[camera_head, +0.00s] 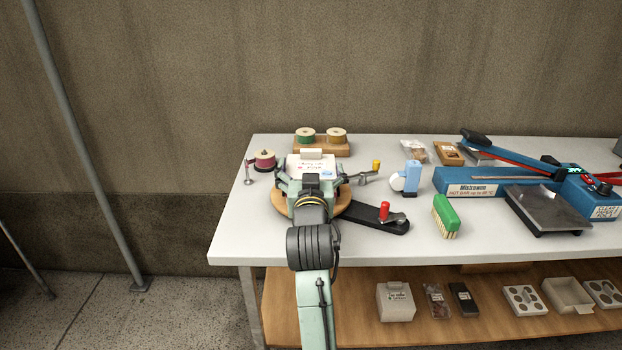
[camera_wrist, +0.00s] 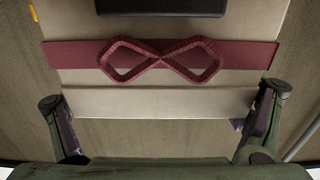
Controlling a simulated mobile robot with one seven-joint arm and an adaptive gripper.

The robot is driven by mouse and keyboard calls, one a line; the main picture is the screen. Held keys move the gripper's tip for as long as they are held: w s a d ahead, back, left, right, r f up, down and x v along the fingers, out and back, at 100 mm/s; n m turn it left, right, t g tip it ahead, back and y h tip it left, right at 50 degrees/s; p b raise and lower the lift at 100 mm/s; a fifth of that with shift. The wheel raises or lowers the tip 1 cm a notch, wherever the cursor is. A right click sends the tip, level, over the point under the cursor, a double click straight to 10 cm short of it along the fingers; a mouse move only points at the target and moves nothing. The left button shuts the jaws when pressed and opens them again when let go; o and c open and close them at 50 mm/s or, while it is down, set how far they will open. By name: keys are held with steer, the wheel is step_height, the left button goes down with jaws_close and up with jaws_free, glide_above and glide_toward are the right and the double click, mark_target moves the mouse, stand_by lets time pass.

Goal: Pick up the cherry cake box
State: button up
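The cherry cake box (camera_head: 311,164) is a pale box with a printed label, whose small writing I can hardly read, at the left part of the table. In the wrist view a pale box face (camera_wrist: 150,101) with a dark red ribbon and bow (camera_wrist: 160,58) fills the middle. My gripper (camera_head: 311,181) is at the box, with one finger at each side. In the wrist view the fingers (camera_wrist: 160,125) stand wide apart at the box's left and right edges. I cannot tell whether they press on it. The box's underside is hidden.
A round wooden board (camera_head: 281,205) lies under my gripper. A black base with a red knob (camera_head: 384,212), a tape-like blue item (camera_head: 412,177) and a green brush (camera_head: 446,213) are to the right.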

steer(key=c, duration=0.4)
steer(key=shift+r, duration=0.2)
